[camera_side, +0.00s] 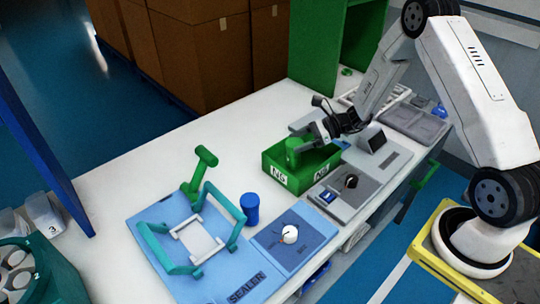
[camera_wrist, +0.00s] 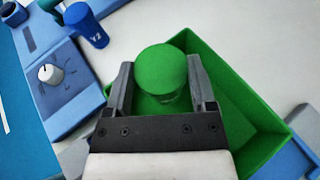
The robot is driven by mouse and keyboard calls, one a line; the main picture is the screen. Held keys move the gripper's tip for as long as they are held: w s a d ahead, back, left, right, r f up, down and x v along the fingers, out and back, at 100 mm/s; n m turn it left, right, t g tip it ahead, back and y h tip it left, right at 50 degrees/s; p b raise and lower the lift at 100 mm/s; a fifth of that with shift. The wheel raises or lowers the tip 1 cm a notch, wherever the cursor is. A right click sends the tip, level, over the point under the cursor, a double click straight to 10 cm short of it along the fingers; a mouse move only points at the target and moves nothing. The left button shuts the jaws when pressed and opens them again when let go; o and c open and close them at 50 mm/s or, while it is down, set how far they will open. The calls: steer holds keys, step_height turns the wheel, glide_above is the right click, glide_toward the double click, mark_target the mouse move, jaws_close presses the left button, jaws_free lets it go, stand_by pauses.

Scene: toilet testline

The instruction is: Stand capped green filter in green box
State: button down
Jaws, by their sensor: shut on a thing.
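The green filter with its round green cap (camera_wrist: 161,70) is between the two fingers of my gripper (camera_wrist: 160,88) in the wrist view. My gripper (camera_side: 310,139) is shut on it. In the side view the green filter (camera_side: 293,148) looks upright at the left part of the green box (camera_side: 277,176), which is marked "NG". The box (camera_wrist: 262,112) lies under and around the filter in the wrist view. The filter's lower end is hidden, so I cannot tell whether it touches the box floor.
A blue filter (camera_side: 250,207) stands left of the box, near a blue fixture (camera_side: 165,225) with teal handles. A blue panel with a white knob (camera_side: 290,233) lies in front. A grey device (camera_side: 349,185) sits right of the box.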

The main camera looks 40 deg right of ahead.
steer(key=shift+w, duration=0.1)
steer(key=shift+w+f, duration=0.15)
steer(key=shift+f, duration=1.65)
steer(key=shift+f, duration=0.15)
jaws_free()
steer(key=v, duration=1.2)
